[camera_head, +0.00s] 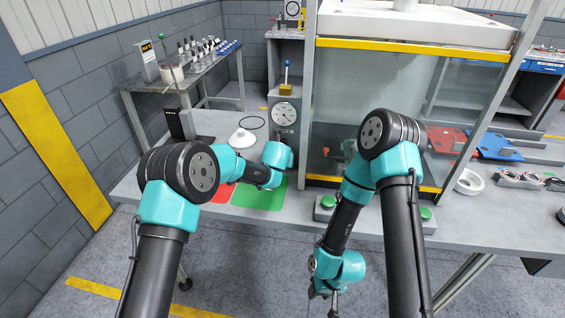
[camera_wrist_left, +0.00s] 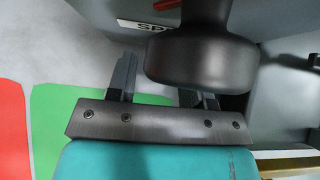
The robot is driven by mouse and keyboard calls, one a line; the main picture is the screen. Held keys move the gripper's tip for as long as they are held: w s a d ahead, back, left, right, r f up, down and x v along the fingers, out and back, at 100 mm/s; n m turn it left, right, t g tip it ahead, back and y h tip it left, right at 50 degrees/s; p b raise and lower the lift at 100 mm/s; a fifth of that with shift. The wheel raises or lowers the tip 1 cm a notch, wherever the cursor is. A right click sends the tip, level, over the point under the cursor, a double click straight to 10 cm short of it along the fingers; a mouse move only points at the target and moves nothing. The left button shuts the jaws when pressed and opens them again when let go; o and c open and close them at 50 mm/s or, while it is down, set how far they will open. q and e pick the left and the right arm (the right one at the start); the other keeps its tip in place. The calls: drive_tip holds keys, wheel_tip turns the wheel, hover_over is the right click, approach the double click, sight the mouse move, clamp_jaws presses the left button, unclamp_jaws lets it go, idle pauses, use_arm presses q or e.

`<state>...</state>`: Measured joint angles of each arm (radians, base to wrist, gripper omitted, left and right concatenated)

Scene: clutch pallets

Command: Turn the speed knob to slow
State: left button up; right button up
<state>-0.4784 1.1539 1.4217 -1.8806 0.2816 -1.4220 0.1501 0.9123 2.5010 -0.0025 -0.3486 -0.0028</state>
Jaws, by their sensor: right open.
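A dark round knob (camera_wrist_left: 203,62) fills the upper middle of the left wrist view, beside a white label (camera_wrist_left: 145,24) on which "SP" can be read. My left gripper (camera_wrist_left: 165,80) is open, with its fingers apart. One finger stands just left of the knob with a small gap; the other is partly hidden behind the knob. In the head view my left arm reaches to the panel beside the gauge, and its gripper and the knob are hidden there. My right gripper (camera_head: 328,291) is open and empty, low in front of the bench's front edge.
A green mat (camera_head: 259,196) and a red mat (camera_head: 222,193) lie on the bench (camera_head: 490,215) under my left arm. A dial gauge (camera_head: 284,114) and a glass-fronted press frame stand behind. Green buttons (camera_head: 425,213) sit at the front edge.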

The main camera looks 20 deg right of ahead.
use_arm(q)
drive_tip(key=c, duration=0.7)
drive_tip(key=shift+o, duration=0.2)
drive_tip(key=shift+a, duration=0.1)
drive_tip(key=shift+w+r+n+h, duration=0.1)
drive_tip(key=shift+n+h, duration=0.4)
drive_tip(key=shift+h, duration=0.3)
drive_tip(key=shift+g, duration=0.4)
drive_tip(key=o, duration=0.9)
drive_tip(key=v, duration=1.7)
drive_tip(key=shift+a, duration=0.35)
